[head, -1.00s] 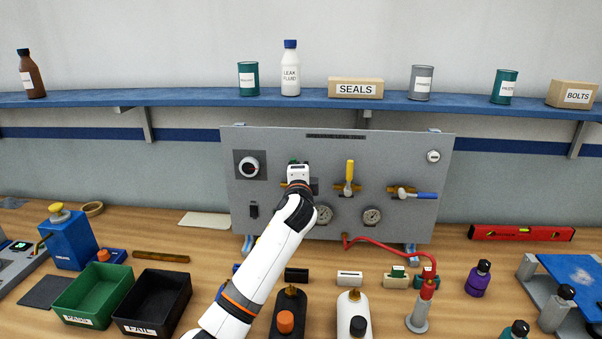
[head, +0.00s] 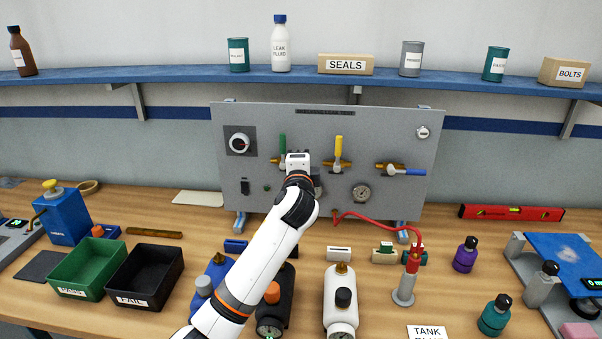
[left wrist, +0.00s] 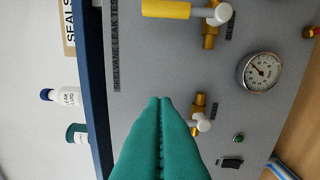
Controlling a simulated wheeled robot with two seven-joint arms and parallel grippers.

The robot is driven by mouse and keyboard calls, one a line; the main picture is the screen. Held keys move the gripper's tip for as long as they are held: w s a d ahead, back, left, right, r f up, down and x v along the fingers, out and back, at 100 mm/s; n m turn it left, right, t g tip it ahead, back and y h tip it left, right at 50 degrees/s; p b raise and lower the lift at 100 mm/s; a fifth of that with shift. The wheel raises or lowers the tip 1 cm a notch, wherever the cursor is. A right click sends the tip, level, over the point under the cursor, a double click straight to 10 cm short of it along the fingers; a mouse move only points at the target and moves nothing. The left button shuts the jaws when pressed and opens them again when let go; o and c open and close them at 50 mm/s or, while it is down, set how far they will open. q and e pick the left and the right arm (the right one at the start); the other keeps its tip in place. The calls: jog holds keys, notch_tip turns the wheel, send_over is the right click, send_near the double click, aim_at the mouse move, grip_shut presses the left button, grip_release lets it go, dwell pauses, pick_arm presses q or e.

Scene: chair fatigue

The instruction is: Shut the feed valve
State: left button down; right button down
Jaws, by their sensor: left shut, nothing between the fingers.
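A grey upright leak-test panel (head: 400,150) carries three brass valves in a row. The left valve has a green handle (head: 282,146) pointing up, the middle one a yellow handle (head: 339,148) pointing up, the right one a blue handle (head: 408,172) lying sideways. My left gripper (head: 298,160) is in front of the panel, between the green and yellow handles. In the left wrist view its teal fingers (left wrist: 160,100) are shut and empty; they hide the green handle, leaving its brass body (left wrist: 199,105) visible. The yellow handle (left wrist: 166,9) is also there.
A red hose (head: 375,218) runs from the panel to a stand (head: 404,290). Bottles and bins (head: 146,277) crowd the bench. A blue shelf (head: 190,76) runs above.

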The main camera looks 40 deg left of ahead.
pick_arm(q)
jog(key=v, duration=0.3)
jog(key=shift+s+d+b, duration=0.15)
jog(key=shift+d+b, duration=0.15)
jog(key=shift+d, duration=0.15)
pick_arm(e)
jog(key=shift+d+f, duration=0.45)
jog(key=shift+f, duration=0.1)
pick_arm(q)
jog(key=shift+d+r, duration=0.1)
